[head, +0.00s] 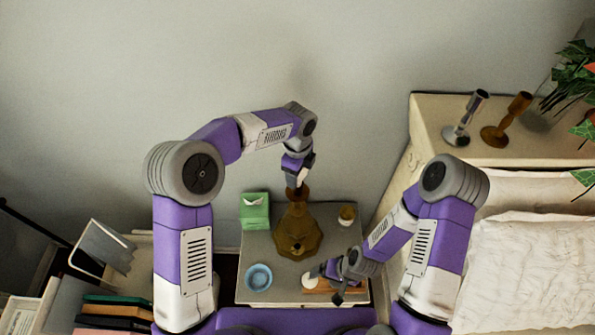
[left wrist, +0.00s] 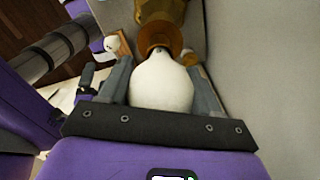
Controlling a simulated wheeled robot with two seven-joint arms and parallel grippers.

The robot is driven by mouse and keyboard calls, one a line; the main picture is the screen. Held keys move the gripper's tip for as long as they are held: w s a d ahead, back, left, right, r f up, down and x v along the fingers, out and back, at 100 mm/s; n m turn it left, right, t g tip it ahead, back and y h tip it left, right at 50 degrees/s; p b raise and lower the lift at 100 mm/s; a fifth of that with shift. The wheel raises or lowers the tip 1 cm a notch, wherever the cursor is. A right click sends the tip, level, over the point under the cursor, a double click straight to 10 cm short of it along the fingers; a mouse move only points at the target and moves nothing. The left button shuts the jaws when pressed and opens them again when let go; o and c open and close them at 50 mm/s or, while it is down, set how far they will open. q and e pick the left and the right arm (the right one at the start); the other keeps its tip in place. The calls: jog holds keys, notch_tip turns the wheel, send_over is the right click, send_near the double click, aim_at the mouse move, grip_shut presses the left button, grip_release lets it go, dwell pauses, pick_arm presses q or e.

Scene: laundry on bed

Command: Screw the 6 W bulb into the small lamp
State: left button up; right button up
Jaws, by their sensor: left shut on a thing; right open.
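The small lamp (head: 297,240) is amber-brown with a faceted body, and it stands on the nightstand. Its round socket rim (left wrist: 160,36) shows in the left wrist view. My left gripper (head: 299,178) is above the lamp, shut on a white bulb (left wrist: 162,86). The bulb's narrow end points at the socket and overlaps its rim; I cannot tell how deep it sits. No wattage mark is readable. My right gripper (head: 339,284) is open, low over the nightstand's front right, near a wooden tray (head: 320,291). A white round bulb-like thing (left wrist: 112,43) is at this tray.
The nightstand (head: 258,297) also holds a green tissue box (head: 255,210), a blue bowl (head: 258,278) and a small amber cup with a pale top (head: 347,215). The bed (head: 535,265) is on the right.

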dwell(0.3)
pick_arm(q)
jog(key=m, duration=0.3)
jog(key=shift+m, duration=0.3)
jog(key=shift+m, duration=1.7)
jog(key=m, duration=0.3)
jog(key=shift+m, duration=0.3)
